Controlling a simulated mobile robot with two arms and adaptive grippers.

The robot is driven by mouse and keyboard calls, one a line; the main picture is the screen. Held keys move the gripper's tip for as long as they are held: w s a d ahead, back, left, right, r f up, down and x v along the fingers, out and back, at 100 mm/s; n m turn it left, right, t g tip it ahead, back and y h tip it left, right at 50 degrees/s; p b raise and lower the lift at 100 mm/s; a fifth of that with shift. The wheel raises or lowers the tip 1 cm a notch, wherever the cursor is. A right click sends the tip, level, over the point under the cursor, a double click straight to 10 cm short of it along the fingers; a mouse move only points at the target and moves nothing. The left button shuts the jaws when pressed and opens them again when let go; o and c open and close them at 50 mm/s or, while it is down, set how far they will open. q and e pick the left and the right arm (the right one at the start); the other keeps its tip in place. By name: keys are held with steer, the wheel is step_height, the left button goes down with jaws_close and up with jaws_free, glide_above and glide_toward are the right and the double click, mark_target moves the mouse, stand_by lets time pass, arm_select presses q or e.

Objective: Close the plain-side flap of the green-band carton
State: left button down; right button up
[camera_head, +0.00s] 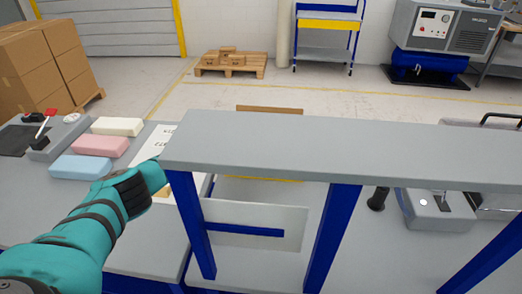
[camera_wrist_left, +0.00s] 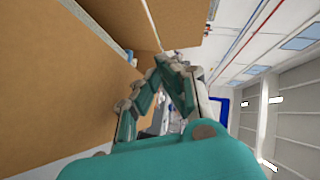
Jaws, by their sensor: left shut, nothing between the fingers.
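My left arm reaches in from the left in the head view, and its fingers are hidden behind the grey raised shelf (camera_head: 340,150). In the left wrist view my left gripper (camera_wrist_left: 172,64) is shut and empty, its fingertips together. Brown cardboard (camera_wrist_left: 60,85) fills the left of that view beside the fingers, and another cardboard panel (camera_wrist_left: 182,22) hangs above the tips. I cannot tell whether the fingers touch it. In the head view only a brown strip (camera_head: 270,109), likely a carton flap, shows over the shelf's back edge. No green band shows. My right gripper is not in view.
The shelf stands on blue legs (camera_head: 190,222) and blocks the view behind it. White (camera_head: 117,126), pink (camera_head: 100,145) and blue (camera_head: 80,167) foam blocks lie on the left table. A grey device (camera_head: 438,212) stands at the right, beyond the shelf.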

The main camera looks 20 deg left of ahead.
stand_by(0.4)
arm_select(q)
steer(key=shift+r+p, duration=0.3)
step_height(320, 180, up, 4)
steer(key=p, duration=0.4)
steer(key=shift+a, duration=0.1)
steer(key=s+a+r+b, duration=0.2)
steer(key=a+r, duration=0.4)
steer(key=shift+a+r, duration=0.2)
steer(key=shift+a, duration=0.05)
